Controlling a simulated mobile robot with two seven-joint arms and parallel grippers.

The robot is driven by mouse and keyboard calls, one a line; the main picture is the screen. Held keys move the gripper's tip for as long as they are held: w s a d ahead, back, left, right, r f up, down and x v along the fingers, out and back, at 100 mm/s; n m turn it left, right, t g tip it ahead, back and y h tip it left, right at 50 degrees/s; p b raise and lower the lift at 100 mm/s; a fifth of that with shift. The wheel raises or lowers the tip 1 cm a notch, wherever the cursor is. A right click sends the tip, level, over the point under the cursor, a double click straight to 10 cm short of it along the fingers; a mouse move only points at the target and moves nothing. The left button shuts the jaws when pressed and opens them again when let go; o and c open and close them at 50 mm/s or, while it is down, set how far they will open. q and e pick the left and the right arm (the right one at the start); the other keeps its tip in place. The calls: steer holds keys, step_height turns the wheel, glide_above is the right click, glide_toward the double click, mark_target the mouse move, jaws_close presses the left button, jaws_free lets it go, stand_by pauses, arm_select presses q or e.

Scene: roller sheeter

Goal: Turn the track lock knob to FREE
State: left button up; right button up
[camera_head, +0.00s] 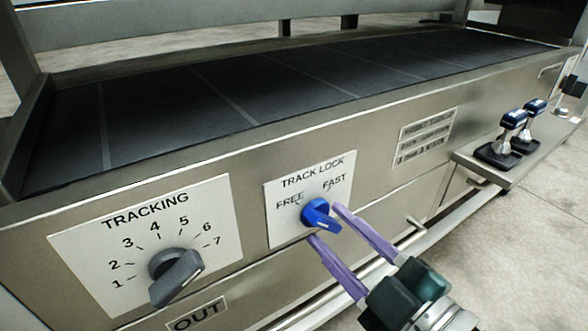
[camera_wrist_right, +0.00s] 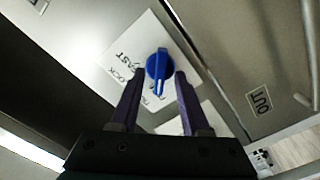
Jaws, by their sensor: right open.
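The blue track lock knob (camera_head: 318,212) sits on a pale plate (camera_head: 281,226) marked TRACK LOCK, with FREE at the upper left of the knob and FAST at the upper right. Its grip bar slants down to the right; I cannot tell which mark it points at. In the right wrist view the knob (camera_wrist_right: 158,66) lies just beyond and between the fingertips. My right gripper (camera_head: 325,222) is open, its purple fingers one on either side of the knob. I cannot tell whether they touch it. My left gripper is not in view.
A grey TRACKING knob (camera_head: 175,274) on a numbered plate (camera_head: 85,253) is left of the track lock. A steel rail (camera_head: 408,244) runs low along the front. A shelf (camera_head: 497,178) with two blue-topped handles (camera_head: 514,119) juts out at right. The dark belt (camera_head: 270,88) lies above.

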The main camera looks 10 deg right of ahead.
steer(key=shift+s+d, duration=0.1)
steer(key=shift+s, duration=0.2)
steer(key=p+v, duration=0.3)
steer(key=v, duration=0.6)
steer(key=shift+s, duration=0.1)
